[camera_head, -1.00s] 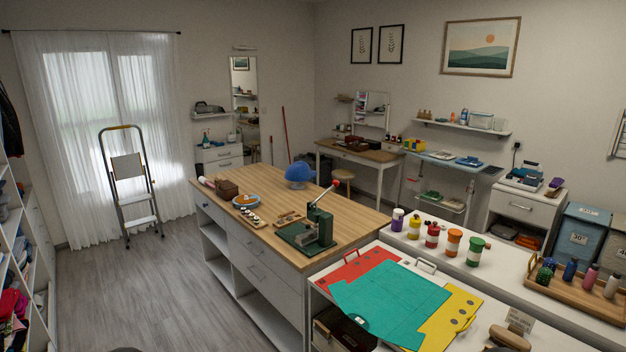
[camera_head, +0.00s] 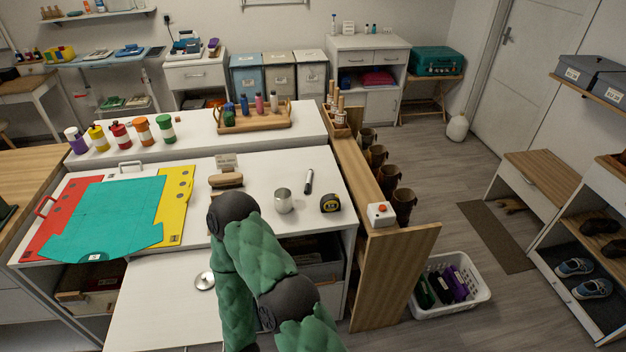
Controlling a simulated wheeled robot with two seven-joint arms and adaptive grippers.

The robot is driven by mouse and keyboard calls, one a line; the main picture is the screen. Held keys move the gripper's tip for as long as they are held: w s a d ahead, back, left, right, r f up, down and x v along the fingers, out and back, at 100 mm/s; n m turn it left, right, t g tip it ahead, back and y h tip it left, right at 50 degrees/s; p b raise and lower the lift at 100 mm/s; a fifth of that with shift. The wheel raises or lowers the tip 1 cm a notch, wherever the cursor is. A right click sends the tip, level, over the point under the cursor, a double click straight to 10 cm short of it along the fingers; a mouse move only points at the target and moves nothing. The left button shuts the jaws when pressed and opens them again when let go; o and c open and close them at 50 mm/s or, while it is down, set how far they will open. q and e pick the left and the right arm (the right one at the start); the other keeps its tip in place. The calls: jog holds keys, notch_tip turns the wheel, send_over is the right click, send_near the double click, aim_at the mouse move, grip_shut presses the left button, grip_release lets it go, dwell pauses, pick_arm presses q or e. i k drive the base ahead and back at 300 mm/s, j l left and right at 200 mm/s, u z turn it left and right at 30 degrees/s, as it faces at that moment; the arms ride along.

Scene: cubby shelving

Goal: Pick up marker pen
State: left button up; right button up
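A black and white marker pen (camera_head: 308,181) lies on the white tabletop (camera_head: 262,168). A silver metal cup (camera_head: 283,201) stands to its lower left and a tape measure (camera_head: 330,203) sits to its lower right. One of my arms, with green padding and dark joints, rises from the bottom of the view in front of the table. Its gripper does not show, and I cannot tell which arm it is. The other arm is not in view. Nothing covers the pen.
A brown brush (camera_head: 226,181) and a small card (camera_head: 227,162) lie left of the cup. Teal, red and yellow folders (camera_head: 175,205) cover the left side. A bottle tray (camera_head: 252,118) stands behind. A wooden rack with mugs (camera_head: 386,239) borders the table's right side. Tabletop around the pen is clear.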

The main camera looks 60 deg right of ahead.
aim_at(307, 189)
jog(key=l+z, duration=0.25)
jog(key=z, duration=0.15)
jog(key=l+z, duration=0.55)
jog(key=z, duration=0.2)
jog(key=i+l+z, duration=0.15)
jog(key=z, duration=0.25)
jog(key=l, duration=0.25)
jog(key=l+u, duration=0.7)
jog(key=u, duration=0.2)
jog(key=i, duration=0.05)
